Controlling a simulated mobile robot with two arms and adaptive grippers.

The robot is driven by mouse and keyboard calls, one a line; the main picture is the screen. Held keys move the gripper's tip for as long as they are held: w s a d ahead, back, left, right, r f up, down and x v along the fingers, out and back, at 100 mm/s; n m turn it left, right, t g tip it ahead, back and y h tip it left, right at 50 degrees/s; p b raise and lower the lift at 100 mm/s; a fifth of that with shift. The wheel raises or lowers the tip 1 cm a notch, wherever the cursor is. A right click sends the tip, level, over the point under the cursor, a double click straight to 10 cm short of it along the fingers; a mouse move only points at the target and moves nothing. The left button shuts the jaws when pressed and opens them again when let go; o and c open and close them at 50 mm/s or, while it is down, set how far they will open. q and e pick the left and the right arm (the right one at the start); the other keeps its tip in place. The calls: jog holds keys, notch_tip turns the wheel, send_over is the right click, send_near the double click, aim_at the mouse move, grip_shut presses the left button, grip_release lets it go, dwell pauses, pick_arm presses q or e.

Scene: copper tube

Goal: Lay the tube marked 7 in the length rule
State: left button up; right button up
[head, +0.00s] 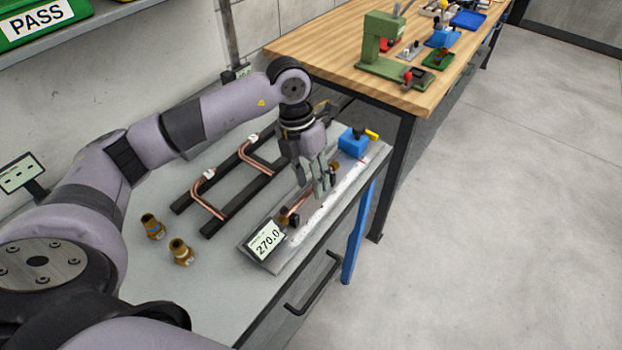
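The length rule (307,222) is a long grey bed at the front edge of the bench, with a display reading 270.0 (266,241) at its near end and a blue block (353,142) at its far end. A copper tube (298,204) with brass-coloured ends lies along the rule; its number cannot be read. My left gripper (323,191) points down over the far part of this tube, fingers close to it and hiding part of it. Whether the fingers grip it is unclear. My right gripper is not in view.
Two bent copper tubes (207,199) (258,160) lie across a black rack (228,184) behind the rule. Two brass fittings (152,226) (181,252) stand at the left on the bench. A wooden table (350,50) with a green press (385,50) stands beyond.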

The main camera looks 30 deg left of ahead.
pick_arm(q)
jog(key=v, duration=1.1)
jog(key=shift+r, duration=0.25)
